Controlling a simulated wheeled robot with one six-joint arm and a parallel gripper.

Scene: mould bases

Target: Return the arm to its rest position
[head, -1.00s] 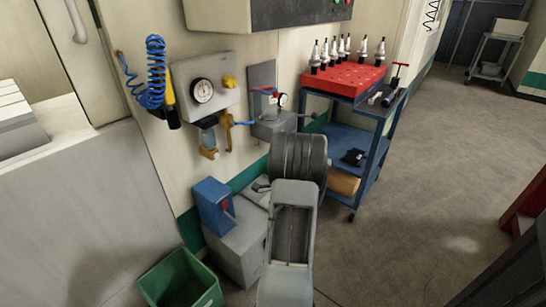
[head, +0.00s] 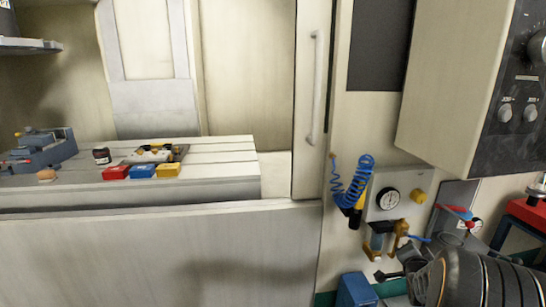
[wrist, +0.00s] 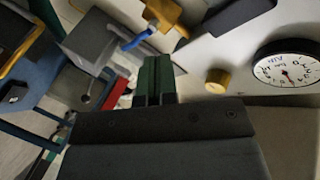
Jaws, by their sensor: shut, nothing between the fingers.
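My arm (head: 480,282) reaches in at the lower right of the head view, in front of the wall beside the machine. My gripper (head: 381,277) is at its left end, small and dark, below the gauge panel (head: 402,196). In the wrist view the two dark fingers of my gripper (wrist: 155,64) lie side by side, closed, with nothing held. The pressure gauge (wrist: 287,64) and a yellow knob (wrist: 217,81) show to the right of the fingers there.
A coiled blue hose (head: 352,185) hangs left of the gauge. A blue box (head: 356,290) stands below. On the machine's slotted table (head: 225,160) sit red (head: 116,173), blue (head: 142,171) and yellow (head: 167,170) blocks and a vise (head: 42,150). A control box (head: 460,85) overhangs at upper right.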

